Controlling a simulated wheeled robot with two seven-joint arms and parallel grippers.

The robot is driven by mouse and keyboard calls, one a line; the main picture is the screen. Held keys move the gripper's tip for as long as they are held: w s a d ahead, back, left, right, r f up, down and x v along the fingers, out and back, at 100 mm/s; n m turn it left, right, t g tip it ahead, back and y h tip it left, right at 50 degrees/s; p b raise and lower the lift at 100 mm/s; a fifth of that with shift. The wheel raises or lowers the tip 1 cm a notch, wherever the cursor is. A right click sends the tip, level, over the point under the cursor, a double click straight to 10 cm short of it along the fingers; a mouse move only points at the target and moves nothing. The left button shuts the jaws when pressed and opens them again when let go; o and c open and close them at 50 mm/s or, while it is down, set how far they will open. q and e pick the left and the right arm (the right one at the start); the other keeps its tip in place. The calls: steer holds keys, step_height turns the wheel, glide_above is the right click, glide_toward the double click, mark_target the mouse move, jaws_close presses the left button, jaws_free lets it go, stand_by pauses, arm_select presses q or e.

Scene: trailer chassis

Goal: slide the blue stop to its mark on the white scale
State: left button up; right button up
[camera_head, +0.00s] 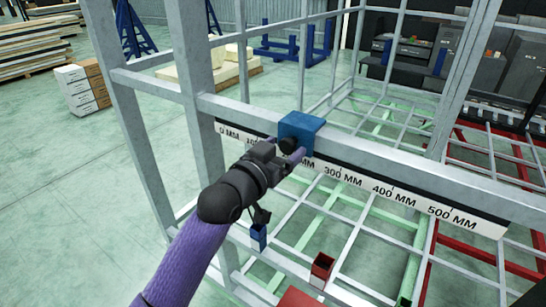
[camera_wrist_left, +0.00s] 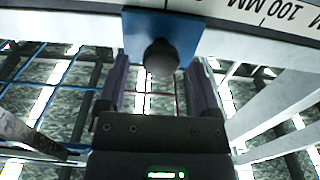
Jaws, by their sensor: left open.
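The blue stop (camera_head: 303,128) sits on the grey horizontal beam, over the white scale (camera_head: 345,181). It stands between the partly hidden 100 label and the 300 MM label; the lettering between is mostly covered. My left gripper (camera_head: 293,152) is in front of the stop. In the left wrist view, its open purple fingers (camera_wrist_left: 160,88) are on either side of and just below the stop's round black knob (camera_wrist_left: 160,57). Contact with the knob cannot be told. The blue stop face (camera_wrist_left: 182,33) shows behind the knob. My right gripper is out of view.
The grey frame has an upright post (camera_head: 215,75) left of the scale and another at right (camera_head: 461,80). Below hang a blue block (camera_head: 258,236) and a red one (camera_head: 321,269). The beam is clear right of the stop.

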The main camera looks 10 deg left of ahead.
arm_select(q)
steer(key=b+v, duration=0.1)
steer(key=v, duration=0.8)
steer(key=shift+b, duration=0.4)
steer(key=shift+w, duration=0.1)
